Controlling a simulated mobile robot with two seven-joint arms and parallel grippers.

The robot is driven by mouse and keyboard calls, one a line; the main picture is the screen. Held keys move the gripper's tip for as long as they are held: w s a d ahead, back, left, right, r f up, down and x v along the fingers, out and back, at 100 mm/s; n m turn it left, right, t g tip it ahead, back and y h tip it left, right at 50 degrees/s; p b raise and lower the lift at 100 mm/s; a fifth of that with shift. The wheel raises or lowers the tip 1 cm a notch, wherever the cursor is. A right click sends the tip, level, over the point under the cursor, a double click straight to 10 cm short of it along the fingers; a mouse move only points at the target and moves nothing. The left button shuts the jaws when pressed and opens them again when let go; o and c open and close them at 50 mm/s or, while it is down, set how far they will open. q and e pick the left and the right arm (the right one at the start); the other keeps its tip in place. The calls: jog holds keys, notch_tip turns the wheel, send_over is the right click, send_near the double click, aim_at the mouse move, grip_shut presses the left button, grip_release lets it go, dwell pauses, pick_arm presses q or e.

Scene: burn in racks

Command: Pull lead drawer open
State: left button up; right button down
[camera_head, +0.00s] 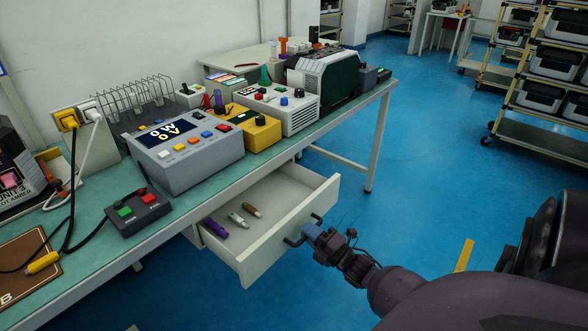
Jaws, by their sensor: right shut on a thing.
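The lead drawer (283,228) is pulled out from under the bench's front edge, with its inside showing. A purple lead (215,228), a pale lead (238,219) and a brown lead (252,210) lie on its floor. A dark bar handle (317,219) is on the drawer's front. My right gripper (311,231) is at this handle, shut on it, with the arm coming in from the lower right. The fingertips are small and partly hidden against the handle. My left gripper is not in view.
The green-topped bench (192,212) holds a grey meter with a display (188,148), a yellow box (254,131), a cream box and a button box (138,211). Wheeled racks (545,75) stand at the back right.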

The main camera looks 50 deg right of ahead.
jog(key=a+r+p+v, duration=0.1)
jog(key=r+v, duration=0.1)
jog(key=v, duration=0.8)
jog(key=shift+s+d+p, duration=0.25)
jog(key=shift+d+p, duration=0.05)
jog(key=shift+d, duration=0.15)
jog(key=c, duration=1.2)
grip_release()
jog(key=a+v, duration=0.1)
jog(key=v, duration=0.9)
jog(key=shift+s+d, duration=0.45)
jog(key=shift+d, duration=0.05)
